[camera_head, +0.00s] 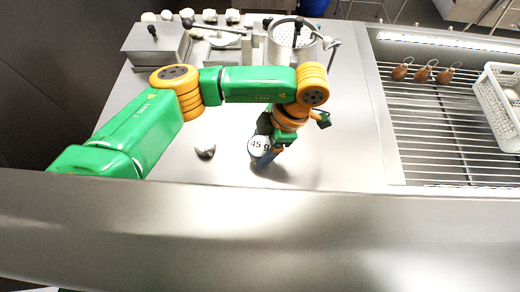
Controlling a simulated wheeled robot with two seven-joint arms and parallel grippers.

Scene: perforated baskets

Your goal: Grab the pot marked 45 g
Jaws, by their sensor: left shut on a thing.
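The pot marked 45 g (260,146) has a white round top with dark lettering and a darker bluish side. It is over the steel counter (215,172), near the counter's front part. My left arm reaches in from the left, and my left gripper (266,136) is shut on the pot. The arm's wrist hides part of the gripper and the pot's far side. I cannot tell whether the pot's base touches the counter. My right gripper does not show.
A small dark and shiny item (205,152) lies left of the pot. A lidded steel box (155,42) and a perforated basket (291,42) stand at the back. A wire rack (435,130) on the right bears several brown items and a white perforated basket (497,105).

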